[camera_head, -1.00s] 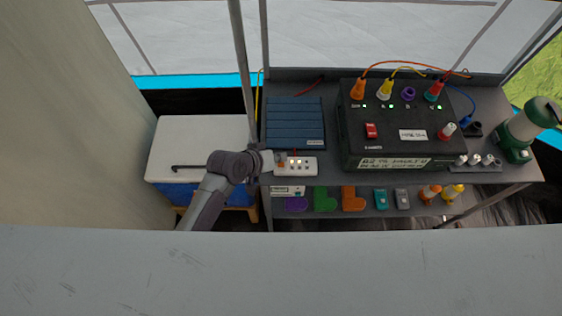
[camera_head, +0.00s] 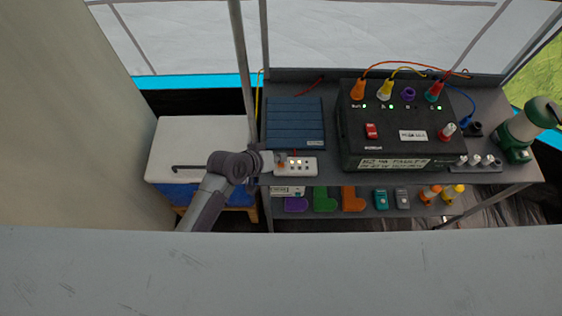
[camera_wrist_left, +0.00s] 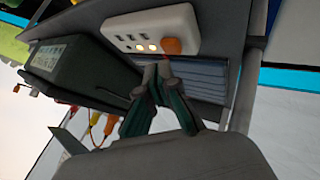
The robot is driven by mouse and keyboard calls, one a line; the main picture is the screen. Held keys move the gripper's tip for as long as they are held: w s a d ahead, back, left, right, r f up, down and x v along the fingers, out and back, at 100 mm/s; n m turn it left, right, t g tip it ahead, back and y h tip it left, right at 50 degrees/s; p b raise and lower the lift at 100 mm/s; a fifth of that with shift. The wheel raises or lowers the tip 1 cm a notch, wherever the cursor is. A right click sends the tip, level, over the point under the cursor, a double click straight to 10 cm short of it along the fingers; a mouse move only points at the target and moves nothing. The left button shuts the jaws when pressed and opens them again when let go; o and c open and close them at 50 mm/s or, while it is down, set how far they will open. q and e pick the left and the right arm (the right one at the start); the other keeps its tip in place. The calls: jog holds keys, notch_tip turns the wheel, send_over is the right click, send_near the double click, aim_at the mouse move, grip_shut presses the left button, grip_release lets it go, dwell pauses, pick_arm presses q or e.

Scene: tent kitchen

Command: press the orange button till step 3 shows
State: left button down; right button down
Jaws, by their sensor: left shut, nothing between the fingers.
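A white control box (camera_head: 307,166) lies at the front left of the shelf unit's top. Its orange button (camera_wrist_left: 171,46) is at one end in the left wrist view, beside a row of small lights (camera_wrist_left: 146,48), at least two of them glowing yellow. No step number can be read. My left gripper (camera_head: 277,160) is shut and empty at the box's left end. In the left wrist view its closed fingertips (camera_wrist_left: 157,68) are close to the orange button; I cannot tell whether they touch it. My right gripper is not in view.
A blue ribbed panel (camera_head: 295,120) lies right behind the box. A large black case (camera_head: 385,140) with coloured plugs and cables stands to the right. A green lantern (camera_head: 517,135) is at the far right. A lower shelf holds several coloured items. A cooler (camera_head: 200,145) stands left.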

aim_at(279, 165)
pick_arm(q)
jog(key=shift+f, duration=0.4)
jog(key=shift+f+b, duration=0.35)
jog(key=shift+f, duration=0.15)
dwell(0.5)
jog(key=shift+r, duration=0.1)
jog(key=shift+r+p, duration=0.85)
jog(key=shift+p, duration=0.2)
notch_tip(279, 165, up, 5)
jog(key=p, duration=0.5)
dwell(0.7)
